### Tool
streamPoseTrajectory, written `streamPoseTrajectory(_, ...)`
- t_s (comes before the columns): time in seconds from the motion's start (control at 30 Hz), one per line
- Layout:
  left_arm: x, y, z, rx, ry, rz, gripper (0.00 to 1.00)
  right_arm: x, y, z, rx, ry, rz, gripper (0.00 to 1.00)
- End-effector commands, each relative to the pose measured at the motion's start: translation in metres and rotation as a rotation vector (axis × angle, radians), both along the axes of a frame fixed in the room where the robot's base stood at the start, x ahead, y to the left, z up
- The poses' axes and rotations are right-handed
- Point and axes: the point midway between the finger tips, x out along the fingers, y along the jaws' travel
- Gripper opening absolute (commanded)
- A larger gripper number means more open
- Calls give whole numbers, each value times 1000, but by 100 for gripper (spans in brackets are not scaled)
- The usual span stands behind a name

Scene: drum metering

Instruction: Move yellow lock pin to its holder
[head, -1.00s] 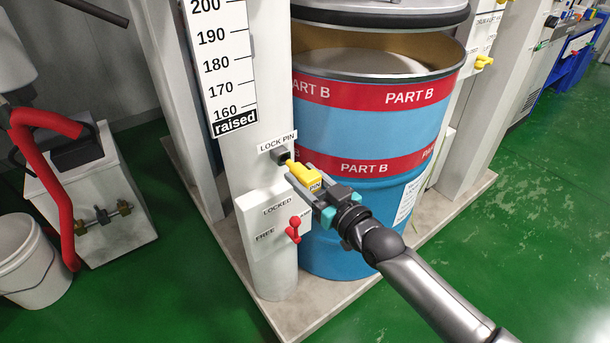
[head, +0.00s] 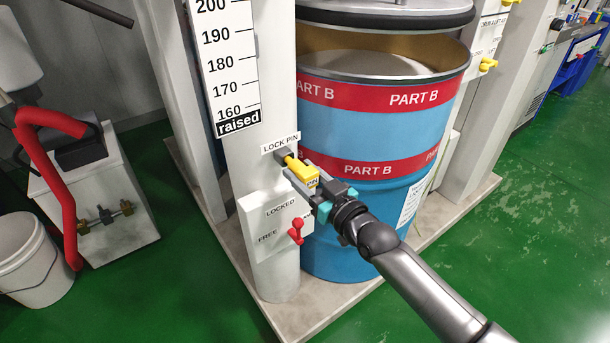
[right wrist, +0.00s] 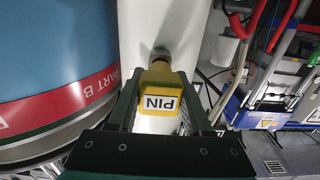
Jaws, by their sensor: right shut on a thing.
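The yellow lock pin (head: 299,168), labelled PIN, is at the grey socket (head: 281,155) under the LOCK PIN label on the white column (head: 265,90). My right gripper (head: 308,178) is shut on the pin's yellow head. In the right wrist view the pin (right wrist: 160,80) sits between the two fingers, its far end at the socket on the column. How deep it sits in the socket I cannot tell. I cannot make out which part is its holder. My left gripper is not in view.
A blue PART B drum (head: 375,125) with red bands stands right behind the column and my gripper. A red lever (head: 296,230) on the LOCKED/FREE plate is just below. A white bucket (head: 32,262) and a red hose (head: 62,190) are at left. Green floor is open at right.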

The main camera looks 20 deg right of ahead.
Motion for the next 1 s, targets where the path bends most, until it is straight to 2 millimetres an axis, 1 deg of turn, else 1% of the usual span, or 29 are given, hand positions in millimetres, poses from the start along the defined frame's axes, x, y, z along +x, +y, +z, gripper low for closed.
streamPoseTrajectory(0.93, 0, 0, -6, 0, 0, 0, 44, 21, 8, 1, 1, -1, 0, 0)
streamPoseTrajectory(0.97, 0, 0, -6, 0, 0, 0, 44, 21, 8, 1, 1, -1, 0, 52)
streamPoseTrajectory(1.0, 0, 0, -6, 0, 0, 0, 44, 21, 8, 1, 1, -1, 0, 56)
